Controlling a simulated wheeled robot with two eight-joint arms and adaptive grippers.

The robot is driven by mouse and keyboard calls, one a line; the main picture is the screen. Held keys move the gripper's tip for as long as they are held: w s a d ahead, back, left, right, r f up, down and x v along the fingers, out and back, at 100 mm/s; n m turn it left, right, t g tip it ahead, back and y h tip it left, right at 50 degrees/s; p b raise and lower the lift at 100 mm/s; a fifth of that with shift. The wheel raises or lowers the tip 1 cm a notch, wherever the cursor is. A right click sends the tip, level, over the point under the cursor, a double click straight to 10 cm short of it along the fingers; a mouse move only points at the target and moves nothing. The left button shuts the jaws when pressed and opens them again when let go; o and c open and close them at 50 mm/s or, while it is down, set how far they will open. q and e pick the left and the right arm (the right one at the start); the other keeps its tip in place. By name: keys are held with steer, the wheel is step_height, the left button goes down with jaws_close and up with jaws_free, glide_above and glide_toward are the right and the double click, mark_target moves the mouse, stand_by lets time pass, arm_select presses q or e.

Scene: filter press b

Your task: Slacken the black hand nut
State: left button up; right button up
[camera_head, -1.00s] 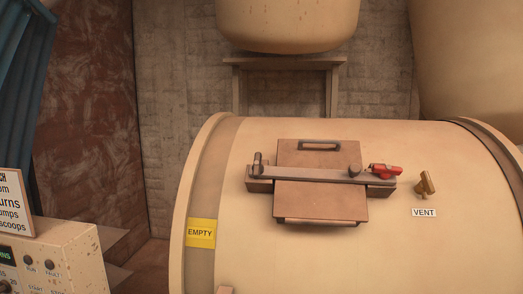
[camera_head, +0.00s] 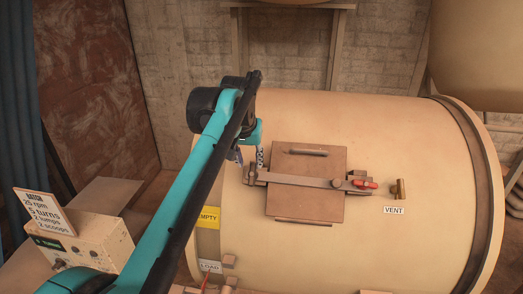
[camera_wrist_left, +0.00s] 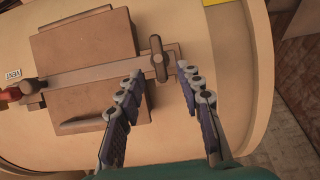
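The dark hand nut (camera_head: 251,174) is at the left end of the clamp bar (camera_head: 300,180) across the brown hatch lid on the drum. In the left wrist view the nut (camera_wrist_left: 158,60) shows as a dark cross-handle at the bar's end. My left gripper (camera_head: 250,157) is just above the nut in the head view. In the left wrist view its two fingers (camera_wrist_left: 160,74) are spread, with the nut just beyond and between the tips, and nothing is held. I cannot tell whether a finger touches it. My right gripper is in neither view.
A red handle (camera_head: 365,184) is at the bar's right end, with a brass vent valve (camera_head: 398,189) beyond it. A control box (camera_head: 95,243) with a sign (camera_head: 45,211) stands at left. A yellow EMPTY label (camera_head: 209,217) is on the drum.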

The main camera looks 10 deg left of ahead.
mark_target(252, 171)
arm_select(q)
steer(key=shift+w+d+r, duration=0.15)
steer(key=shift+w+r, duration=0.1)
steer(key=shift+r, duration=0.05)
steer(key=p+x, duration=0.1)
steer(key=x, duration=0.6)
steer(key=shift+f, duration=0.4)
jaws_close()
